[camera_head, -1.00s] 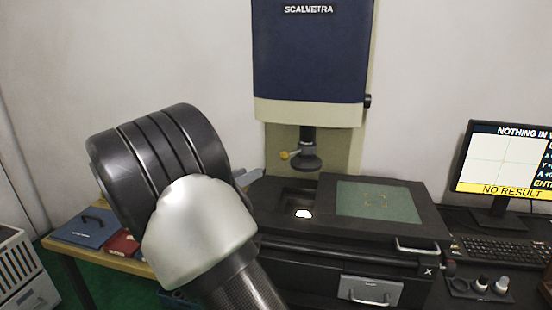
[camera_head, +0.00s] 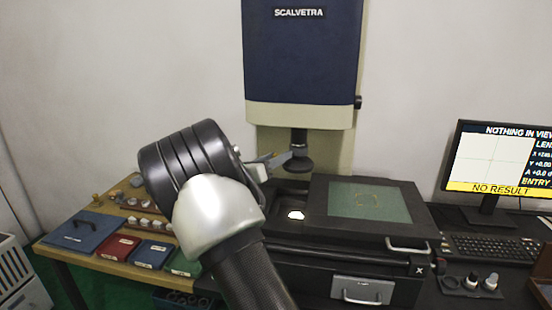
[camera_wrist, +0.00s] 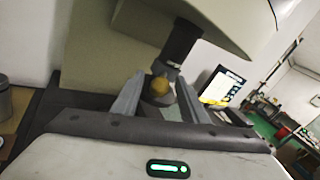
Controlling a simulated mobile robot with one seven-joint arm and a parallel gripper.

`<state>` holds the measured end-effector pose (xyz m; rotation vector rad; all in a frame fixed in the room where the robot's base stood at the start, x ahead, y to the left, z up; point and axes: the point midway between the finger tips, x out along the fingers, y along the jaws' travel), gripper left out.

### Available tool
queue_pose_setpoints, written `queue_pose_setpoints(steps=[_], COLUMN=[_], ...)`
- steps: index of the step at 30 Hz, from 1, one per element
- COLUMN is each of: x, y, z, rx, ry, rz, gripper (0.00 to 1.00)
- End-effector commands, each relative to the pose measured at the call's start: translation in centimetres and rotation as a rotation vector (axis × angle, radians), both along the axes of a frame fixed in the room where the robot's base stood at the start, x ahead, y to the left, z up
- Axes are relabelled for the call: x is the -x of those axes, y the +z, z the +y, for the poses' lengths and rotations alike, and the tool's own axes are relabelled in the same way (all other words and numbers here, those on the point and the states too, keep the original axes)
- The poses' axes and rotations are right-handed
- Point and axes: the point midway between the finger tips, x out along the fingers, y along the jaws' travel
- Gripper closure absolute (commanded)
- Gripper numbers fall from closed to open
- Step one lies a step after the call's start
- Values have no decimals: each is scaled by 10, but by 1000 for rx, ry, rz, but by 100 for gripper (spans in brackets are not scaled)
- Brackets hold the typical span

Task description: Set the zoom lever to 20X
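In the head view the knob is hidden by my gripper (camera_head: 275,162), which reaches to the left side of the dark lens (camera_head: 299,150) under the blue measuring machine (camera_head: 303,55). The gripper is open, and its fingers (camera_wrist: 160,76) point toward the lens in the wrist view. I cannot tell whether they touch the lever. No 20X marking is readable.
Below the lens is the black stage with a green glass plate (camera_head: 372,203) and a bright spot (camera_head: 296,214). A monitor (camera_head: 500,157) reading "NO RESULT" and a keyboard (camera_head: 490,246) stand at right. A wooden table (camera_head: 63,258) with coloured boxes is at left.

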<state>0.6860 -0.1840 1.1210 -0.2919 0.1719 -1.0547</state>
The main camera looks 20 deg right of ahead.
Motion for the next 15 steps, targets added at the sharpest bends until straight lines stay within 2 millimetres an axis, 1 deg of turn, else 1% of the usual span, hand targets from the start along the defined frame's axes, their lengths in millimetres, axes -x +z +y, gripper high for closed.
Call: queue_pose_setpoints(steps=[7, 8, 9, 14, 15], x=[0, 0, 0, 0, 0], y=[0, 0, 0, 0, 0], z=[-1, -1, -1, -1, -1], rx=[0, 0, 0, 0, 0], ry=[0, 0, 0, 0, 0], rz=[0, 0, 0, 0, 0], gripper=[60, 64, 70, 97, 100])
